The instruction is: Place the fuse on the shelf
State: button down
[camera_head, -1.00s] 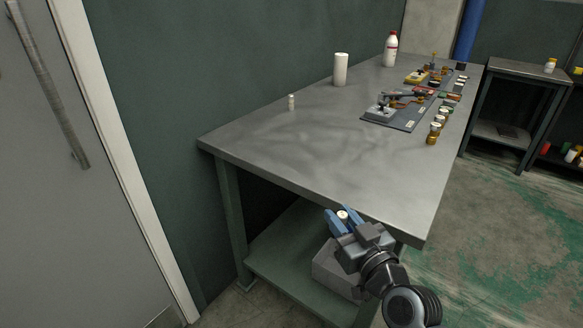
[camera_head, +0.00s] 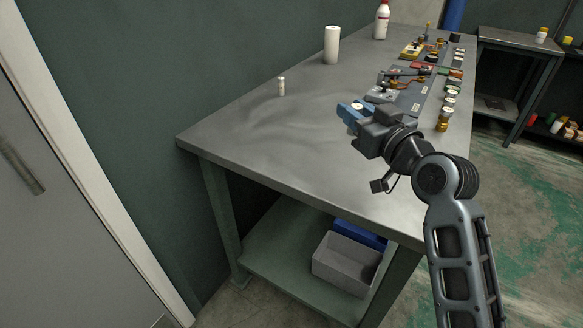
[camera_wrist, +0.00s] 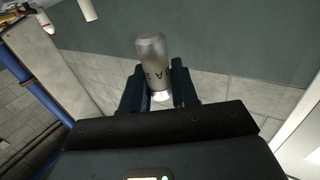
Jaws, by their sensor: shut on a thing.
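The fuse (camera_wrist: 153,62) is a silver-grey cylinder with dark lettering and a pale lower end. It stands between the two dark fingers in the wrist view. My gripper (camera_head: 348,115) is shut on it. In the head view, my gripper is over the right part of the metal workbench (camera_head: 260,135), and the fuse is mostly hidden by its blue fingertips. A green lower shelf (camera_head: 270,248) under the bench holds a grey open bin (camera_head: 345,268) and a blue bin (camera_head: 360,235) behind it.
Tools on a grey mat (camera_head: 405,110) and several small jars line the right side. The bench's near left area is clear.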

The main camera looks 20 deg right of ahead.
jog(key=w+a+f, duration=0.2)
jog(key=a, duration=0.1)
jog(key=w+a+f+p, duration=0.1)
jog(key=w+a+f, duration=0.1)
jog(key=a, duration=0.1)
jog(key=w+a+f+p, duration=0.1)
jog(key=w+a+f, duration=0.1)
jog(key=a+f, duration=0.1)
jog(key=shift+a, duration=0.5)
jog(key=shift+f, duration=1.8)
jog(key=shift+f, duration=0.15)
jog(key=shift+f+b, duration=0.1)
jog(key=shift+b, duration=0.2)
jog(key=c, duration=0.9)
grip_release()
jog(key=shift+o, duration=0.2)
